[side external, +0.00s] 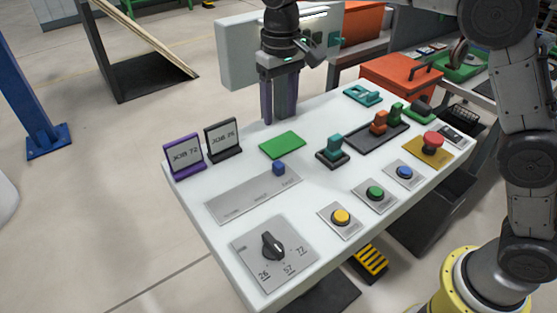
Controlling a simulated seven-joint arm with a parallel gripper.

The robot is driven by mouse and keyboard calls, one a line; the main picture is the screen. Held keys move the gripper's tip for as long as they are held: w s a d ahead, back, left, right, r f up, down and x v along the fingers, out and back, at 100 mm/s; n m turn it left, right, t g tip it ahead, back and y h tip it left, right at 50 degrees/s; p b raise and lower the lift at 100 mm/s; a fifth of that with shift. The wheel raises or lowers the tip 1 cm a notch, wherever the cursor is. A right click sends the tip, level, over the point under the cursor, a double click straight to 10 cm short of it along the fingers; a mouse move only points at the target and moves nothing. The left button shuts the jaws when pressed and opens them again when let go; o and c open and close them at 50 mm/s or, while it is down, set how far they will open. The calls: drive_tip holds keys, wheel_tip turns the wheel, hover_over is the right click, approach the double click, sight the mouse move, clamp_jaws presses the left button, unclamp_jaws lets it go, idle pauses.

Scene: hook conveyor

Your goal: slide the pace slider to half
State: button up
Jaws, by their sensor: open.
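The pace slider is a long grey plate (240,200) on the white table, with small dark labels along its front edge that I cannot read surely. Its blue knob (278,168) stands at the right end of the plate. My gripper (274,120) points down at the far edge of the table, behind the knob and clear of it. The fingers are open with nothing visible between them. How high the fingertips are above the table is hard to tell.
A green pad (282,145) lies between my gripper and the slider. Two job signs, one purple (186,157) and one dark (223,140), stand left. A dial (272,246) and yellow (342,217), green (375,193) and blue (404,172) buttons are nearer the front. A teal-topped block (334,148) stands right.

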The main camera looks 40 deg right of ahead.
sight(279, 164)
drive_tip(key=f, duration=1.4)
drive_tip(key=shift+a+f, duration=0.2)
drive_tip(key=shift+a, duration=0.05)
clamp_jaws()
drive_tip(key=shift+a+r, duration=0.1)
idle(0.9)
